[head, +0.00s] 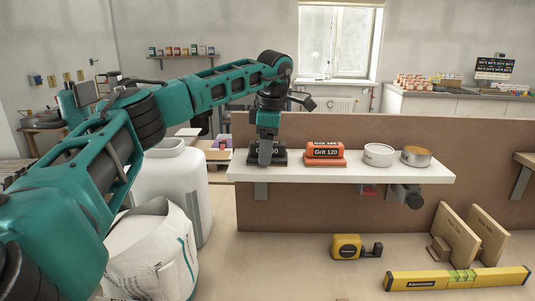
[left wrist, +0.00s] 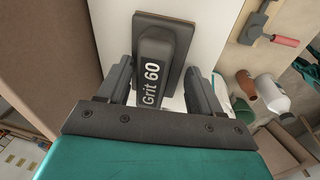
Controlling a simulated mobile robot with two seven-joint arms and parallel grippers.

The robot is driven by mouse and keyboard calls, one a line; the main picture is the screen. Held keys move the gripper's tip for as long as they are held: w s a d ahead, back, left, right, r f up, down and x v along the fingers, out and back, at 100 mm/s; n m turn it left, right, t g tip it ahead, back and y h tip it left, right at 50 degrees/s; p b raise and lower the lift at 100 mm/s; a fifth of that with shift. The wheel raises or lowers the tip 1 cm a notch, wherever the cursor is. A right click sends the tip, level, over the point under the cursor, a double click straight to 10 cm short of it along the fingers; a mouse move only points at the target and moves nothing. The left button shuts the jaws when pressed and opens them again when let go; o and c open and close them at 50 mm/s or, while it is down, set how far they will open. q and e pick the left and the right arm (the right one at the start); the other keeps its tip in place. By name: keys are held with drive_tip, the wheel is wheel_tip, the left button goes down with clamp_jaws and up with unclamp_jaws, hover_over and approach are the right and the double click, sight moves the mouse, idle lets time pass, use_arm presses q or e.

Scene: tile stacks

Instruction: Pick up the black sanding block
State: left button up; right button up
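The black sanding block (head: 282,154), marked "Grit 60", rests on the left end of the white wall shelf (head: 400,172). My left gripper (head: 266,160) reaches down over it and hides part of it in the head view. In the left wrist view the block (left wrist: 154,62) lies between the two fingers of my left gripper (left wrist: 158,75). The fingers are apart, with a gap visible on each side of the block's handle. My right gripper is in neither view.
A white bag (head: 150,250) stands left.

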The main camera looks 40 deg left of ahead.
use_arm(q)
drive_tip(key=c, duration=0.8)
drive_tip(key=shift+r, duration=0.65)
drive_tip(key=shift+c, duration=1.3)
wheel_tip(320, 180, up, 16)
drive_tip(key=shift+f, duration=0.1)
drive_tip(key=shift+c, duration=0.2)
drive_tip(key=shift+w+r, duration=0.1)
drive_tip(key=shift+r, duration=0.7)
clamp_jaws()
drive_tip(key=shift+r, duration=0.65)
